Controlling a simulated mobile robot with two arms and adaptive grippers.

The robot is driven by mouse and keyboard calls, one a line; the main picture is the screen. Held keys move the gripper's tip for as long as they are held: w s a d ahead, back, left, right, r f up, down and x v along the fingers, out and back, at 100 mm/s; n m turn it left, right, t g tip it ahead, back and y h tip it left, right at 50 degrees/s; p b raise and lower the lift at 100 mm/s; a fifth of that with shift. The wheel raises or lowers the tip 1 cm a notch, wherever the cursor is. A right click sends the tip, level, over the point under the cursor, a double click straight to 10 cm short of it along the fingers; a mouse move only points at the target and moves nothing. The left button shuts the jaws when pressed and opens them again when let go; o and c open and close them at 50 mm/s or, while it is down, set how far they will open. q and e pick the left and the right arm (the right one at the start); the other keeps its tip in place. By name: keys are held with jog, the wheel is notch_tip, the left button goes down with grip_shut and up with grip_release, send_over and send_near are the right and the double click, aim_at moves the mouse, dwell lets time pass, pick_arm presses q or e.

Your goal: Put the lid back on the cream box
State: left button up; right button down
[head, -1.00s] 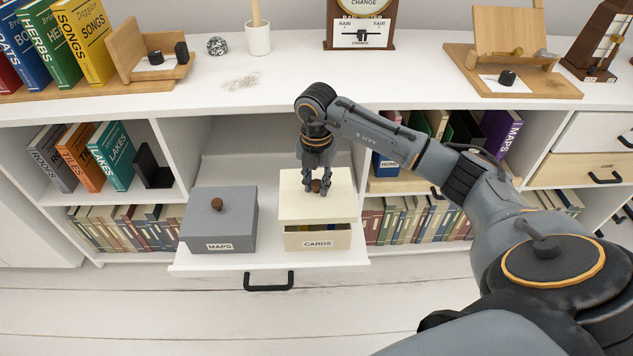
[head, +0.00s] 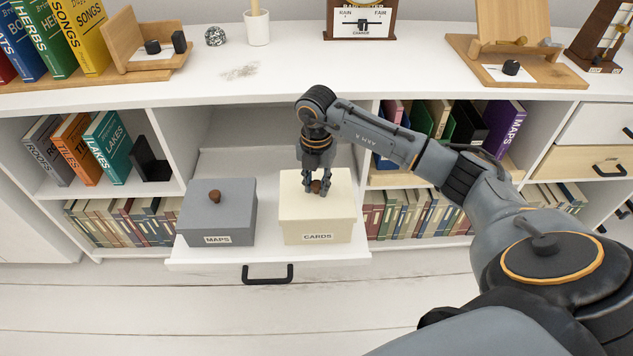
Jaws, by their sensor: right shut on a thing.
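The cream box (head: 300,232) stands on a pulled-out white shelf, with a "CARDS" label on its front. Its cream lid (head: 297,205) sits on top of it, level, and the box's contents are hidden. My right gripper (head: 317,191) points down over the lid, and its fingers are shut on the lid's brown knob (head: 316,187). My left gripper is not in view.
A grey box (head: 218,216) labelled "MAPS", with a brown knob on its lid, stands left of the cream box with a gap between. The pulled-out shelf (head: 215,262) has a black handle. Books fill compartments on both sides.

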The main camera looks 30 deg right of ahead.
pick_arm(q)
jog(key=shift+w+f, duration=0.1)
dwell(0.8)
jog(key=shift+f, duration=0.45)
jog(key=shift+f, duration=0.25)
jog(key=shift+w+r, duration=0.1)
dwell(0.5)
jog(key=shift+p, duration=0.3)
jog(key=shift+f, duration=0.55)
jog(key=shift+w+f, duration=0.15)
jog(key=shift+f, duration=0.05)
